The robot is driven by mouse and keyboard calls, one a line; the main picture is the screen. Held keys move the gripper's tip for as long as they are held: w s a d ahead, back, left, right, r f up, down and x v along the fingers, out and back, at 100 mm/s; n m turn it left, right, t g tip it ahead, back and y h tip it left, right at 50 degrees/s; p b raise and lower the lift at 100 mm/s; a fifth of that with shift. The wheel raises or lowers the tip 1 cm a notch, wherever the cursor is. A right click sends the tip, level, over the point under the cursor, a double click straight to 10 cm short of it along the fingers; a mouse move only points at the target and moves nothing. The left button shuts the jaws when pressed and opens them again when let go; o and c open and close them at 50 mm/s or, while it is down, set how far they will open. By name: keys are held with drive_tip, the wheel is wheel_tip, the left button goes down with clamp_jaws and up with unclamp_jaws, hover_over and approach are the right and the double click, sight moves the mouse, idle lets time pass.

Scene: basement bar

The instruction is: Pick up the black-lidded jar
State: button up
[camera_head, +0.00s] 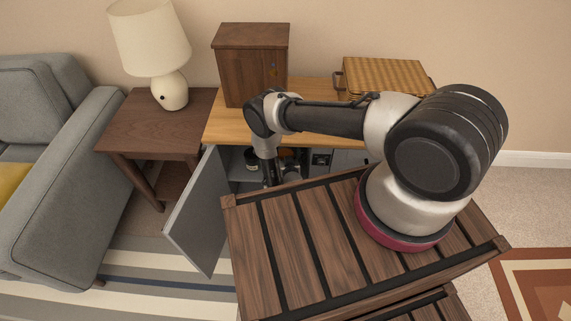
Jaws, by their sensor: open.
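A small dark-topped container (251,158), which looks like the black-lidded jar, stands inside the open low cabinet (228,130), near its left side. It is small and shaded here, so its lid and body are hard to make out. My arm reaches over the cabinet front and bends down at the wrist. My gripper (268,181) points down just in front of and to the right of the jar, apart from it in the picture. It is open, with nothing seen between its fingers; the fingertips are partly hidden behind the slatted wood edge.
The grey cabinet door (198,213) hangs open on the left. Inside are an orange-brown item (285,153) and a dark boxy item (321,159). A wooden box (250,65) and a wicker basket (385,77) stand on top. A side table (150,130) with a lamp (151,45) and a sofa (60,190) are left.

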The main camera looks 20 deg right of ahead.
drive_tip(key=c, duration=1.6)
drive_tip(key=shift+r, duration=0.2)
